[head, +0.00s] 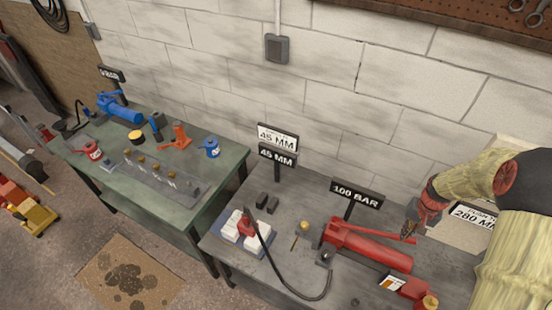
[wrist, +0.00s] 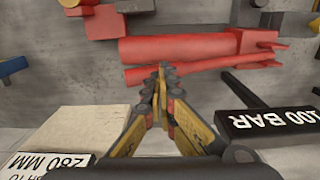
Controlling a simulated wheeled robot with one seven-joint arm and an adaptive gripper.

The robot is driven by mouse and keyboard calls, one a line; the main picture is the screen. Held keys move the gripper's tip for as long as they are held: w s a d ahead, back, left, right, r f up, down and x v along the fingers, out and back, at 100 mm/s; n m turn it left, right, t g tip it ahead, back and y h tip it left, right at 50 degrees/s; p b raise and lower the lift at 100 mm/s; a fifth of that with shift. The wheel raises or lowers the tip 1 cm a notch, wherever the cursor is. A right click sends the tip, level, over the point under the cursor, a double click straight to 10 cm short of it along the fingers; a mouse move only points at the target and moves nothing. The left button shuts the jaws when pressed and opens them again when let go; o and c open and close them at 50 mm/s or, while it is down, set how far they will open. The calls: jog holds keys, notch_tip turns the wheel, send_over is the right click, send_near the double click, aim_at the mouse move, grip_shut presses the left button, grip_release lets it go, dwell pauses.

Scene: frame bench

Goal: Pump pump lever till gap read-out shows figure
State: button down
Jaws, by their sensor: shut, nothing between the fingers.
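The red hand pump (head: 370,252) lies on the grey bench at the right, and its body also shows in the wrist view (wrist: 180,46). The red pump lever (head: 385,233) runs low along the pump; in the wrist view the lever (wrist: 215,68) lies just beyond my fingertips. The black gap read-out (head: 277,156) shows 45 MM. A white card (head: 278,137) above it also reads 45 MM. My gripper (head: 411,228) is shut and empty at the lever's right end; in the wrist view its fingertips (wrist: 162,75) meet beside the lever. Whether they touch it is unclear.
A black 100 BAR sign (head: 357,192) stands behind the pump. A black hose (head: 275,265) runs to a red part (head: 246,226) between white blocks. A pale 280 MM card (head: 472,216) stands near my arm. The green bench (head: 215,180) at left holds blue and red tools.

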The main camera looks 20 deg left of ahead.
notch_tip(320, 180, down, 9)
jog(key=b, duration=0.5)
jog(key=shift+r, duration=0.1)
jog(key=shift+r+p, duration=2.5)
jog(key=shift+r, duration=1.9)
jog(key=shift+r+p, duration=1.5)
jog(key=shift+r, duration=1.05)
